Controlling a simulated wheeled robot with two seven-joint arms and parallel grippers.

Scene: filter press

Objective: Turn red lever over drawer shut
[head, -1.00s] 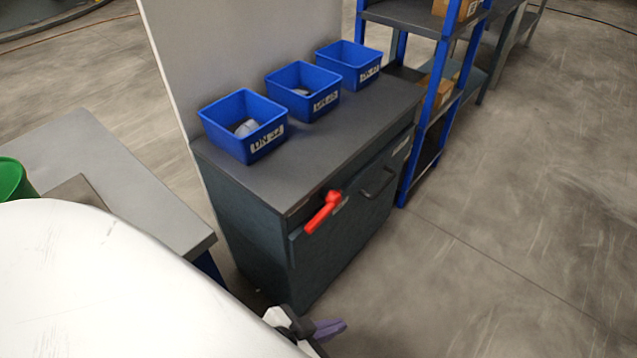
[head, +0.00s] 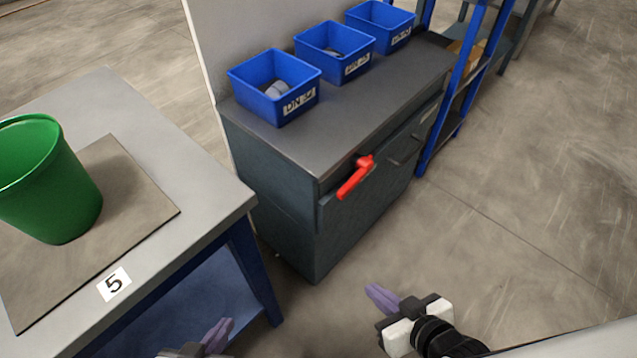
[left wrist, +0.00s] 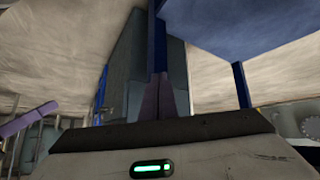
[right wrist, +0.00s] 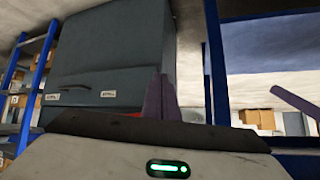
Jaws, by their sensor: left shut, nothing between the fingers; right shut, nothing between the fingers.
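The red lever (head: 355,177) is on the upper front of the dark grey cabinet (head: 265,170), slanting down to the left across the left end of the drawer front (head: 385,165). The drawer looks about flush with the cabinet. A dark handle (head: 405,150) is to the right of the lever. My right gripper (head: 380,297) is shut and empty, in front of and below the lever, well apart from it. My left gripper (head: 217,335) is shut and empty at the bottom edge, beside the workbench. In the right wrist view, a red sliver (right wrist: 134,114) shows behind the gripper body.
Blue bins (head: 275,88) stand on the cabinet top. A workbench (head: 180,150) marked 5, with a green bucket (head: 50,185), is close on the left. Blue shelving (head: 450,125) stands beyond the cabinet. The floor (head: 540,200) to the right is clear.

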